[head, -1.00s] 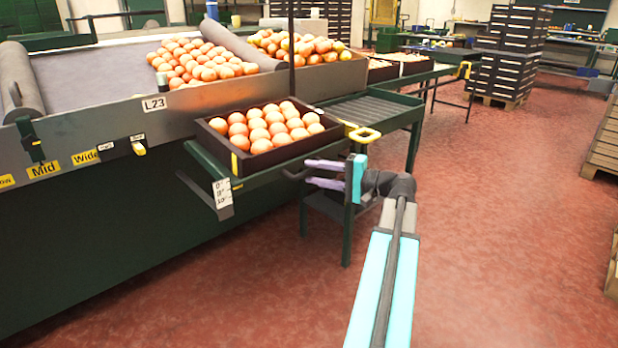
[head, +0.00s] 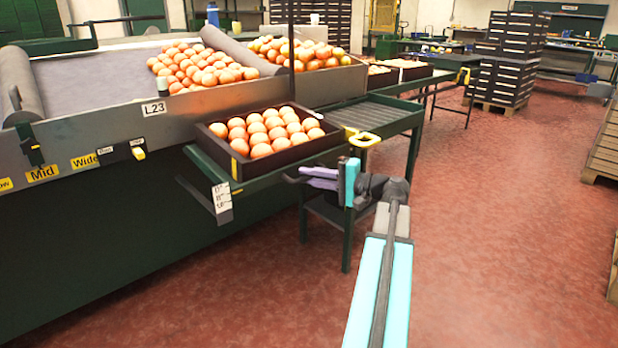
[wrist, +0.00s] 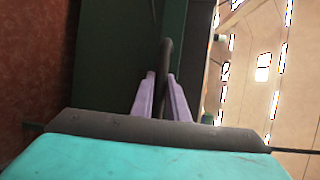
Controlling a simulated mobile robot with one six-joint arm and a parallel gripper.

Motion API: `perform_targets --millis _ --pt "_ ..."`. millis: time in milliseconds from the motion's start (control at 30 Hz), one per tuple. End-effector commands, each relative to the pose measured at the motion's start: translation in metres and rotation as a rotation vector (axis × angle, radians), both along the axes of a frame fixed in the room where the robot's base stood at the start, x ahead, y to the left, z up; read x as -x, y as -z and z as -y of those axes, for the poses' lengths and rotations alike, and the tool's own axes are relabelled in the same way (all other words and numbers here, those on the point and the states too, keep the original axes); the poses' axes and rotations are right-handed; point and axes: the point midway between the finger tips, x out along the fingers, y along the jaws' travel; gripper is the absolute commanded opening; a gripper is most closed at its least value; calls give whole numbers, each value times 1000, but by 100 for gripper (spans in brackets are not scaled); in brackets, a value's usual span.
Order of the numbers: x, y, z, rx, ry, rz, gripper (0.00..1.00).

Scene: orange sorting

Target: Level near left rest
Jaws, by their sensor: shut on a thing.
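The near left rest (head: 262,183) is a green frame at the sorting table's side, carrying a dark crate (head: 285,157) full of oranges. A white scale plate (head: 222,195) hangs at its front left corner; its marks are too small to read surely. I cannot tell the exact slope of the rest. A dark handle (head: 291,179) sticks out at the rest's right end. My gripper (head: 318,178), with lavender fingers, is shut on this handle. In the wrist view the dark handle (wrist: 165,60) runs between the fingers (wrist: 161,80).
A green roller stand (head: 360,115) with a yellow handle (head: 364,138) stands just behind my gripper. The sorting table (head: 110,85) with loose oranges (head: 195,65) is at left. Red floor (head: 490,230) is open at right; stacked crates (head: 505,55) stand far back.

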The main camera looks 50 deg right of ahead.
Motion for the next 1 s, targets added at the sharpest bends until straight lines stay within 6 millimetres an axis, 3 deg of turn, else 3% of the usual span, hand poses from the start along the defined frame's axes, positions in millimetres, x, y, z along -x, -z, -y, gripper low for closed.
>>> perform_targets --millis 1000 --pt "-3 -34 0 -6 1 -74 0"
